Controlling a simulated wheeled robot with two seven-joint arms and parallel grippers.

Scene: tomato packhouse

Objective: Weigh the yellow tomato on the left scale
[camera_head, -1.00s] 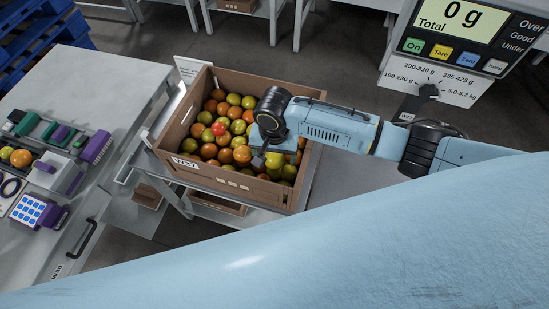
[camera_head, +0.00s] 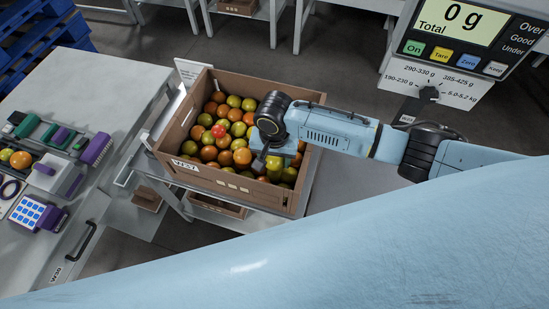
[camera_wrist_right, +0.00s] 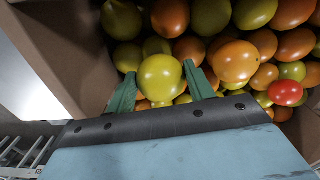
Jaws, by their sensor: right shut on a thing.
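My right gripper (camera_head: 262,160) is over the near right part of a brown crate (camera_head: 215,180) full of mixed tomatoes. In the right wrist view, its green fingers (camera_wrist_right: 160,88) are shut on a yellow tomato (camera_wrist_right: 160,77), one on each side. Other tomatoes lie close behind it, so I cannot tell whether it is clear of them. In the head view the arm and gripper hide the held tomato. A scale display (camera_head: 455,20) at the upper right reads 0 g Total. I cannot make out a weighing plate for the left scale. My left gripper is not in view.
A grey table (camera_head: 80,85) at the left carries a blue-button keypad (camera_head: 38,210), purple and green items, and a few tomatoes. The crate stands on a grey stand. Blue pallets (camera_head: 35,35) are at the upper left. My own blue surface fills the foreground.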

